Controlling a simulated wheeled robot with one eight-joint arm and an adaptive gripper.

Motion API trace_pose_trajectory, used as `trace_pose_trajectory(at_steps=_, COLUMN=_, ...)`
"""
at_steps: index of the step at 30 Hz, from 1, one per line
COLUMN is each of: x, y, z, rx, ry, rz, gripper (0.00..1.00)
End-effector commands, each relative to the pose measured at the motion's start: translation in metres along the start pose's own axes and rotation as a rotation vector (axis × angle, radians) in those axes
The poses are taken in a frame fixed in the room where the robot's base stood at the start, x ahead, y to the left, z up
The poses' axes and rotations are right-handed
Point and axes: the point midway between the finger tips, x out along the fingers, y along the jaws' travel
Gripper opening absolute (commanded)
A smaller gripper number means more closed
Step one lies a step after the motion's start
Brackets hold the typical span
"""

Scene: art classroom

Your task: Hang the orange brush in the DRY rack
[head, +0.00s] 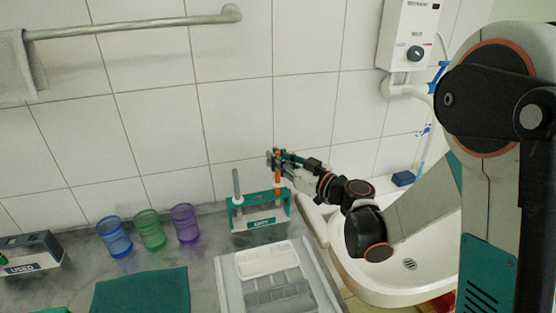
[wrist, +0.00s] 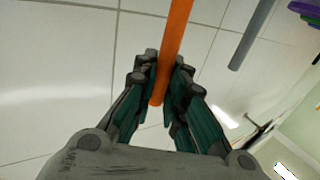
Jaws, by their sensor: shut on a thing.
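The orange brush (head: 277,181) is upright at the right end of the teal DRY rack (head: 239,224). Its lower part overlaps the rack's top bar in the head view; I cannot tell if it is seated in a slot. My gripper (head: 277,159) is shut on the upper part of the brush, above the rack. In the wrist view the orange handle (wrist: 174,42) runs between the fingers of my gripper (wrist: 160,82). The brush's bristles are not clearly visible.
A grey brush (head: 236,184) stands at the rack's left end. Blue (head: 115,238), green (head: 149,230) and purple (head: 185,224) cups stand to the left. A paint tray (head: 268,261) lies in front; a sink (head: 385,275) is right.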

Motion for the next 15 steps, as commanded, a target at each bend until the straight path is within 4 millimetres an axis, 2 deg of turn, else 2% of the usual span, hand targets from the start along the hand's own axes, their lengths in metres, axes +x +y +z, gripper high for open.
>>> trace_pose_trajectory(at_steps=15, x=0.000, y=0.000, z=0.017, rx=0.000, ry=0.000, rz=0.000, gripper=0.00)
